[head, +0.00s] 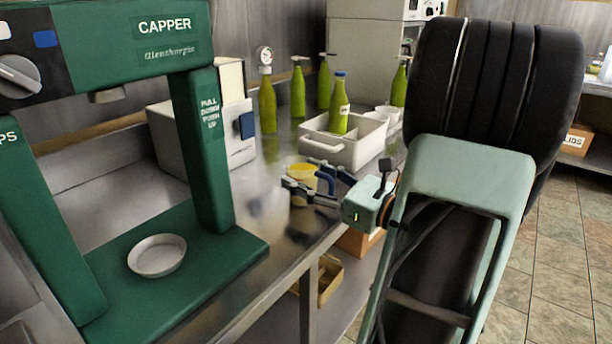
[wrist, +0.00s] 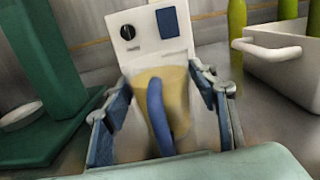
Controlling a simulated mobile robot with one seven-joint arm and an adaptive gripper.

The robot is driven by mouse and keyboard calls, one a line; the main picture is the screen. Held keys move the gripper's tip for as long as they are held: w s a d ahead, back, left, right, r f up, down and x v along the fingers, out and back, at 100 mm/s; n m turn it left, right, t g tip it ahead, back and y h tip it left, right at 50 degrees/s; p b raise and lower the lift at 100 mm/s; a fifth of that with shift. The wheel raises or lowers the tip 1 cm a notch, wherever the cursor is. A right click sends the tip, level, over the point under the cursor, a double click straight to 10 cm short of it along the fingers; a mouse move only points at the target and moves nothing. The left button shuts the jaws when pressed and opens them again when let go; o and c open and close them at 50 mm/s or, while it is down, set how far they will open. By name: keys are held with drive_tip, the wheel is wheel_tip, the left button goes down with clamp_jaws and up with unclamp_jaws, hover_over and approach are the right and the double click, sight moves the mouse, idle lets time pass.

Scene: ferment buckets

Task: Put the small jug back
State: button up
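The small jug, a yellowish cup with a blue handle, stands upright in the wrist view (wrist: 177,92) and at the bench's front edge in the head view (head: 303,172). Its handle faces my gripper. My gripper (head: 297,174) reaches in from the right with its two fingers spread wide, one on each side of the jug. In the wrist view the fingertips (wrist: 160,82) are close to both sides of the jug near its rim. I cannot tell whether they touch it, or whether its base rests on the bench.
A white handled crate (head: 340,152) with a green bottle (head: 339,118) stands behind my gripper. More green bottles are at the back. A white box with a knob (wrist: 157,45) is beyond the jug. The green capper (head: 205,150) stands left, with bare bench between.

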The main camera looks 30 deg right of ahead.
drive_tip(key=shift+o, duration=1)
drive_tip(key=shift+r, duration=0.3)
drive_tip(key=p+v, duration=0.2)
drive_tip(key=v, duration=1)
drive_tip(key=shift+f, duration=0.2)
